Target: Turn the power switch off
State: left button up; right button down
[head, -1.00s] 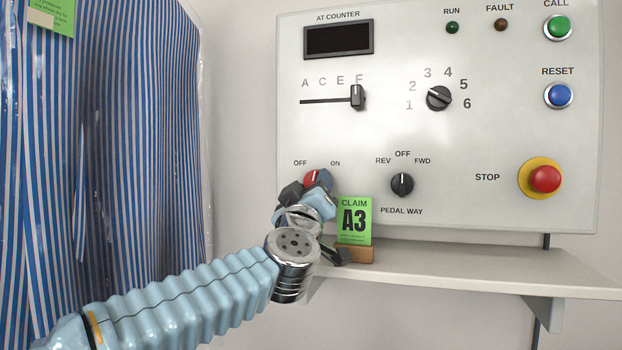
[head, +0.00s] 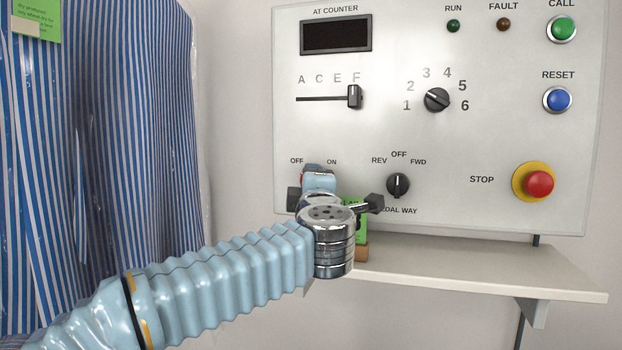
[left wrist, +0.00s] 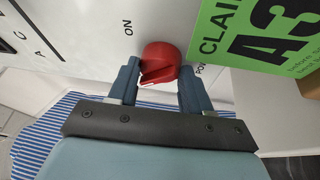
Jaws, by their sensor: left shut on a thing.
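The power switch is a red rotary knob on the white control panel (head: 340,140), between the OFF and ON labels. In the head view my left gripper (head: 316,172) covers nearly all of it; only a sliver of red shows. In the left wrist view the red knob (left wrist: 161,60) sits between the two blue fingers of my left gripper (left wrist: 162,82), which are shut on its sides. The ON label lies at the knob's upper left there; the OFF label is out of that view. I cannot tell which label the knob points to. My right gripper is not in view.
A green claim card (head: 353,222) stands on the shelf (head: 470,270), close to my left wrist and partly hidden. A pedal-way knob (head: 398,185) and a red stop button (head: 538,184) are to the right. Striped garments in clear plastic (head: 130,150) hang at left.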

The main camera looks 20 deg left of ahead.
pick_arm(q)
jog(key=shift+r+n+g+p, duration=0.1)
jog(key=shift+n+g+p, duration=0.2)
jog(key=shift+n, duration=0.4)
jog(key=o, duration=1)
jog(key=shift+o, duration=0.2)
jog(key=b+v, duration=0.1)
jog(key=v, duration=1.2)
jog(key=shift+s, duration=0.4)
jog(key=shift+d, duration=0.15)
